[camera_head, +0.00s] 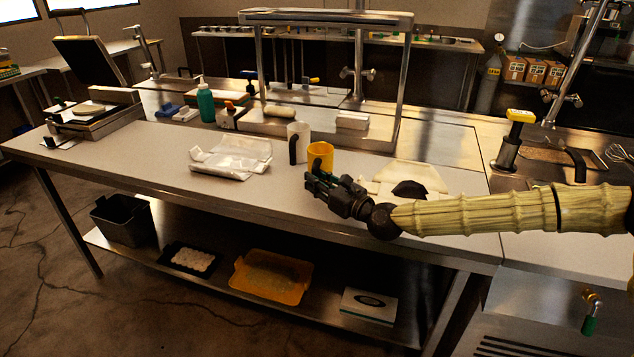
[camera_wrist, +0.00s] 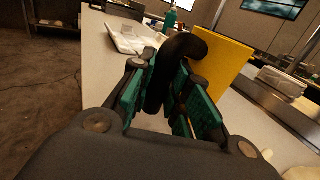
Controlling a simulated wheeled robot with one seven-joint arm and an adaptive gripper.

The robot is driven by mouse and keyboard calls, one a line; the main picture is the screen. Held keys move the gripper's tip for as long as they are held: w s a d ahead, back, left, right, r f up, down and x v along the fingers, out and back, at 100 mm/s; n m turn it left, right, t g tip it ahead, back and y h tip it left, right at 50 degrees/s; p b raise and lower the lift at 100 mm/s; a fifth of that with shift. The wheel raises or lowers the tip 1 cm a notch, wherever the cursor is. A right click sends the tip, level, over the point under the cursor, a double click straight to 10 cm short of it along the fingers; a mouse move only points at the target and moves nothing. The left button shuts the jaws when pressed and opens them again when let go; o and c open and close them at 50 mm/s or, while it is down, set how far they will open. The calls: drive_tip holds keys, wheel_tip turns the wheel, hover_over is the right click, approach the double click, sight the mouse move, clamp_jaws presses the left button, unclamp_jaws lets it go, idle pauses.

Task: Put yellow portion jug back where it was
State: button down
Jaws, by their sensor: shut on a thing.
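The yellow portion jug (camera_head: 320,157) stands at the front middle of the worktable, to the right of a white jug (camera_head: 298,141). My gripper (camera_head: 316,182) is in front of it, its green-padded fingers at the jug's dark handle. In the wrist view the black handle (camera_wrist: 176,62) lies between the two green finger pads, and my gripper (camera_wrist: 165,95) is shut on it. The yellow body (camera_wrist: 216,66) is just beyond, to the right. The jug looks upright; whether its base touches the table is hidden from me.
A clear plastic bag (camera_head: 232,160) lies on the worktable (camera_head: 130,155) to the left. A pale cloth (camera_head: 415,174) with a dark piece lies to the right of my gripper. A green bottle (camera_head: 206,102) stands further back. A steel overshelf frame (camera_head: 325,19) rises behind the jugs.

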drive_tip(key=shift+f, duration=0.15)
drive_tip(key=c, duration=1.4)
unclamp_jaws()
drive_tip(key=shift+o, duration=0.3)
drive_tip(key=shift+r+p, duration=0.25)
drive_tip(key=shift+p, duration=0.4)
drive_tip(key=shift+d+f, duration=0.1)
drive_tip(key=b+v, duration=0.1)
drive_tip(key=v, duration=0.2)
drive_tip(key=b+v, duration=0.1)
drive_tip(key=v, duration=0.3)
drive_tip(key=b+v, duration=0.1)
drive_tip(key=v, duration=0.2)
drive_tip(key=shift+s+d+r, duration=0.1)
drive_tip(key=shift+s+r, duration=0.3)
